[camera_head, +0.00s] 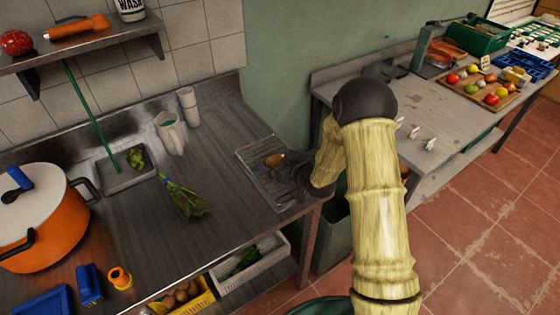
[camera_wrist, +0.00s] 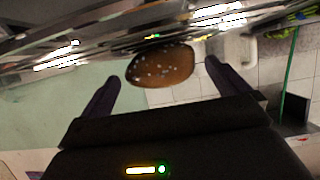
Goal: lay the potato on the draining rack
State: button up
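The potato (camera_head: 275,160) is brown and oval and appears to lie on the draining rack (camera_head: 250,158), a grey metal rack at the right end of the steel counter. In the wrist view the potato (camera_wrist: 160,66), speckled with light spots, sits just beyond the fingertips, against the shiny metal surface. My gripper (camera_wrist: 163,75) is open, with a visible gap between each dark finger and the potato. In the head view my gripper (camera_head: 298,172) is low at the rack's right side, partly hidden by my arm.
An orange pot (camera_head: 45,243) stands at the counter's left. Leafy greens (camera_head: 185,200), a white jug (camera_head: 170,133) and a sink (camera_head: 125,178) lie left of the rack. A crate of potatoes (camera_head: 200,300) and a white crate (camera_head: 250,280) are below. A second table (camera_head: 440,105) stands right.

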jog(key=shift+r, duration=0.1)
jog(key=shift+d+r, duration=0.1)
jog(key=b+v, duration=0.2)
jog(key=v, duration=1)
jog(key=shift+d, duration=0.1)
